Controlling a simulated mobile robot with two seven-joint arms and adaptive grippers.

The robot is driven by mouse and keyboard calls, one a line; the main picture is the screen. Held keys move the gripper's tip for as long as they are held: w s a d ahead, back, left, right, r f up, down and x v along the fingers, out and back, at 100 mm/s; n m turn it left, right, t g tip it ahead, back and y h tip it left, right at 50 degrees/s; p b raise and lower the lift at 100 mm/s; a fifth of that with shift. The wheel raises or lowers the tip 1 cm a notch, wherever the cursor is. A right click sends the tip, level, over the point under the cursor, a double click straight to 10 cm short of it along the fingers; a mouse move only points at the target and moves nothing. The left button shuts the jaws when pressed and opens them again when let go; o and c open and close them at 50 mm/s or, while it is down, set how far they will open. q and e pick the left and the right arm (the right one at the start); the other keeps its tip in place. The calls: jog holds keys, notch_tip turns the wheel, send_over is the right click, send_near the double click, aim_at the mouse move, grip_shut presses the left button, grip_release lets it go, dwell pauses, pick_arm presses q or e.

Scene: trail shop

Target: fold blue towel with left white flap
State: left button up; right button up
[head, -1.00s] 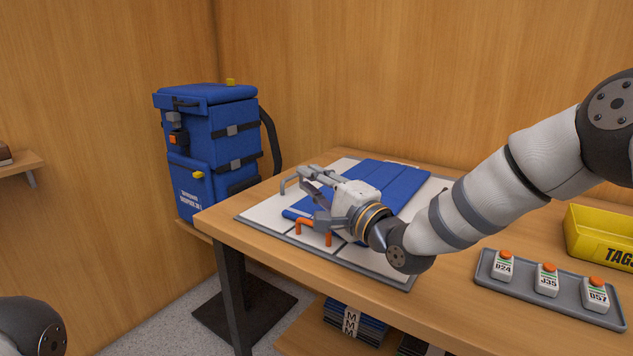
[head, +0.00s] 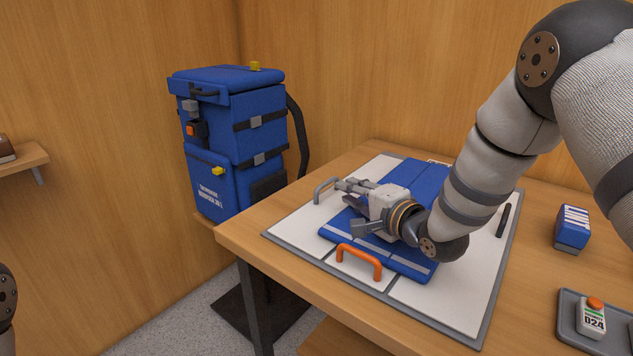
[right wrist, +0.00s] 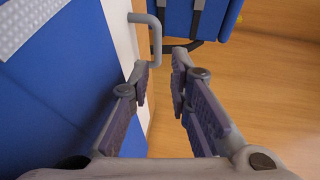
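A blue towel (head: 414,260) with a pale stripe near its front end lies on a folding board (head: 460,300) with white panels and a grey border. The left white flap (head: 308,222) is flat and carries a grey handle (head: 325,190). My right gripper (head: 346,193) is low over the towel's left side, its fingers pointing at that handle. In the right wrist view the fingers are open and apart, with the grey handle (right wrist: 157,40) just beyond the left fingertip; I cannot tell if they touch. My left gripper is out of view.
An orange handle (head: 360,259) stands on the front flap and a black handle (head: 503,220) on the right. A blue backpack (head: 235,140) stands beyond the table's left edge. A small blue box (head: 572,230) and a grey tray (head: 570,330) are at right.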

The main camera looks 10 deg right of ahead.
aim_at(328, 184)
jog(key=x, duration=0.3)
jog(key=b+x, duration=0.1)
jog(key=x, duration=0.2)
jog(key=f+x, duration=0.1)
jog(key=x, duration=0.2)
jog(key=shift+b, duration=0.35)
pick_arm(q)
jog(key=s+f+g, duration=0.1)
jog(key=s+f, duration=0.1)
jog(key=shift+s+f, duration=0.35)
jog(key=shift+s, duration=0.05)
pick_arm(e)
jog(key=shift+w+a+r, duration=0.15)
jog(key=shift+w+r, duration=0.15)
jog(key=shift+w, duration=0.05)
jog(key=shift+c, duration=0.3)
grip_shut()
